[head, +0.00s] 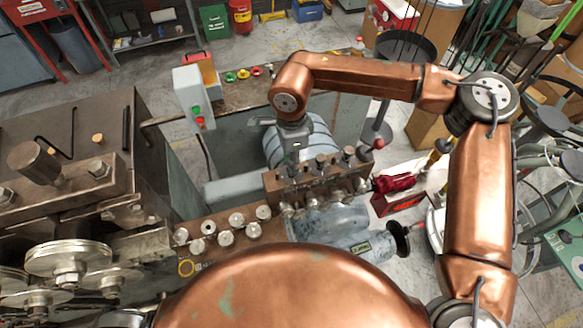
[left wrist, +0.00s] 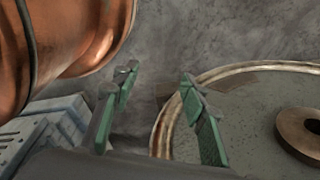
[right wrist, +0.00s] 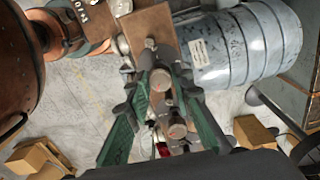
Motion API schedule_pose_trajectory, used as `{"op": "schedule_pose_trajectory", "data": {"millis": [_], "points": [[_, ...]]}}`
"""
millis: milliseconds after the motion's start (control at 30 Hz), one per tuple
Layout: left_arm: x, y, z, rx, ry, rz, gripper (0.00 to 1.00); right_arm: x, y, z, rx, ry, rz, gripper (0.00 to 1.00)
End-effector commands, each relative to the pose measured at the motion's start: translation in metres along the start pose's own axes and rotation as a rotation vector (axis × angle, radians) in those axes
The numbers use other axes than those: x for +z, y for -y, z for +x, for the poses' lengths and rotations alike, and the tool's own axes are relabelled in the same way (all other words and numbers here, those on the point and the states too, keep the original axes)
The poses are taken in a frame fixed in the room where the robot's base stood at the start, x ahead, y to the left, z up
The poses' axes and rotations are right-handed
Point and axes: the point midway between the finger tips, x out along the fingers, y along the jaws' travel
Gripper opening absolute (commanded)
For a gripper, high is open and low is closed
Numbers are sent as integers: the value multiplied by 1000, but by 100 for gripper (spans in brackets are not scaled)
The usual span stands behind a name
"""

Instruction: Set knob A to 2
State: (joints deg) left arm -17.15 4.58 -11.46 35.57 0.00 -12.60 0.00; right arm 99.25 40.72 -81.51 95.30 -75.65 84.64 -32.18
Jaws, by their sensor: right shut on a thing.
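A row of dark metal knobs stands on a brown block of the coiler; one knob (head: 348,154) shows right of my right gripper (head: 294,150) in the head view. In the right wrist view, my right gripper (right wrist: 160,92) has its green fingers on both sides of a round knob (right wrist: 160,80), shut on it. Another knob (right wrist: 178,130) lies farther along the row.
A grey ribbed motor (right wrist: 250,45) is beside the knob block. A control box (head: 191,98) with buttons stands behind left. Round rollers (head: 236,220) sit on a plate in front. A disc with a pale rim (left wrist: 250,110) is close to my left gripper.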

Motion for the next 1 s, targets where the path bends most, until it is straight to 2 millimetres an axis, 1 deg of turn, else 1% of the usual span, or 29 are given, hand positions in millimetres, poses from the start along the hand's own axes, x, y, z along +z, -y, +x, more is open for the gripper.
{"op": "schedule_pose_trajectory", "data": {"millis": [33, 400, 700, 1000], "points": [[2, 0, 11, 0, 1, 0, 40, 0, 1, 4, -2, 2, 43, 0], [9, -2, 46, 1, 7, 0, 40, 0, 2, 3, -1, 3, 395, 0], [13, -3, 65, 1, 11, 1, 40, 0, 2, 2, -1, 2, 662, 0], [15, -3, 75, 1, 13, 0, 40, 0, 3, 0, -2, 3, 851, 0]]}}
